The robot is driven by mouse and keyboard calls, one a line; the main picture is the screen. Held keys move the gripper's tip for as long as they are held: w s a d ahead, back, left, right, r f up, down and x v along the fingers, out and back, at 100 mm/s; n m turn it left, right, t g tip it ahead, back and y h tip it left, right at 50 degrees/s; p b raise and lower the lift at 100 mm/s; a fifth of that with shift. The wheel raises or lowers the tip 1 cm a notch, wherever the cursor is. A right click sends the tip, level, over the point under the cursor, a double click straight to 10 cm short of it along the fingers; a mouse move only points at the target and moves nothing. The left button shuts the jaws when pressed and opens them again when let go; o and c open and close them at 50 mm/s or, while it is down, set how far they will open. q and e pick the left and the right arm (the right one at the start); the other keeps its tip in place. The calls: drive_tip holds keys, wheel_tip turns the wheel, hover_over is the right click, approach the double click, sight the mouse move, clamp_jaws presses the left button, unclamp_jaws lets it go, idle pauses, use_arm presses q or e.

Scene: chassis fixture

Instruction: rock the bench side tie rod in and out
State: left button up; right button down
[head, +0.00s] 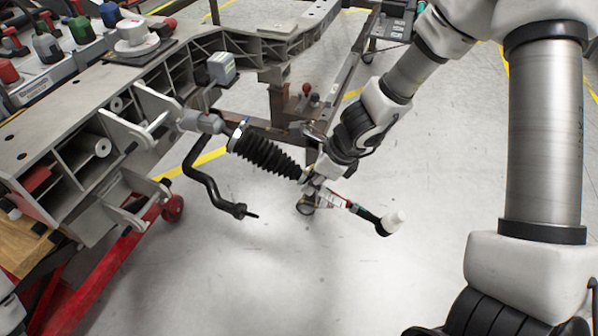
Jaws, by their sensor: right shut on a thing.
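The bench side tie rod (352,207) runs from a black ribbed bellows (267,156) on the chassis, down and to the right. Its outer end carries a dark joint with a white cap (394,219). My right gripper (311,184) is shut on the tie rod just outside the bellows. The fingers hide part of the rod there. The chassis fixture (84,122) is a grey metal frame on the left, and the steering housing (203,122) sits at its side. My left gripper is not in view.
A black curved bar (204,181) hangs below the bellows, close to the rod. A red stand (112,262) is under the chassis. Coloured parts stand on a bench (45,85) at the upper left. The floor (300,275) below the rod is clear.

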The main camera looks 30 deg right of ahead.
drive_tip(key=shift+w+a, duration=0.2)
drive_tip(key=shift+w, duration=0.05)
idle(0.7)
drive_tip(key=shift+s+d, duration=0.1)
drive_tip(key=shift+s, duration=0.05)
idle(0.3)
drive_tip(key=shift+s+d+f, duration=0.1)
drive_tip(key=shift+s+d, duration=0.05)
drive_tip(key=shift+s, duration=0.05)
idle(0.4)
drive_tip(key=shift+w+a, duration=0.2)
drive_tip(key=shift+w, duration=0.15)
idle(0.6)
idle(0.7)
drive_tip(key=c, duration=1)
unclamp_jaws()
drive_tip(key=shift+s, duration=0.1)
drive_tip(key=shift+o, duration=0.2)
drive_tip(key=shift+d, duration=0.1)
